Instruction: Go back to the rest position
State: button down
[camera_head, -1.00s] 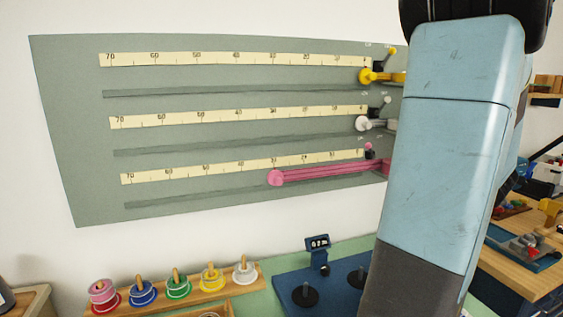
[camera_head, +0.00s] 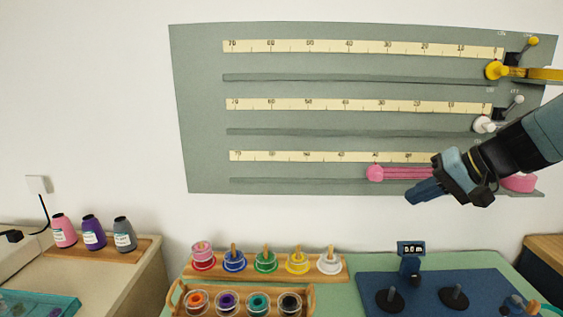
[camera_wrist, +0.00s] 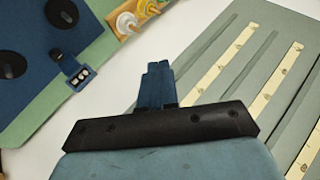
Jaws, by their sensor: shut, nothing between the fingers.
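My gripper (camera_head: 424,191) is in front of the lower right of the grey wall board (camera_head: 205,120) in the head view. Its fingers are together and empty, pointing left and down. In the wrist view the blue fingers (camera_wrist: 156,88) are closed side by side. On the board, a pink ribbon with a round pink end (camera_head: 375,173) is drawn out along the lowest scale, and my gripper hides part of it. A yellow end (camera_head: 494,70) and a white end (camera_head: 484,124) sit near zero on the upper two scales.
Below the board, a green counter holds a wooden rack (camera_head: 217,271) of coloured spools, a tray (camera_head: 311,300) of spools and a blue mat (camera_head: 425,283) with black posts and a small display (camera_head: 411,248). Bottles (camera_head: 93,232) stand at left. The space left of my gripper is clear.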

jog(key=s+a+n+h, duration=0.3)
jog(key=s+a+h, duration=0.1)
jog(key=s+h, duration=0.3)
jog(key=shift+s+a+g, duration=0.3)
jog(key=shift+s, duration=0.35)
dwell(0.4)
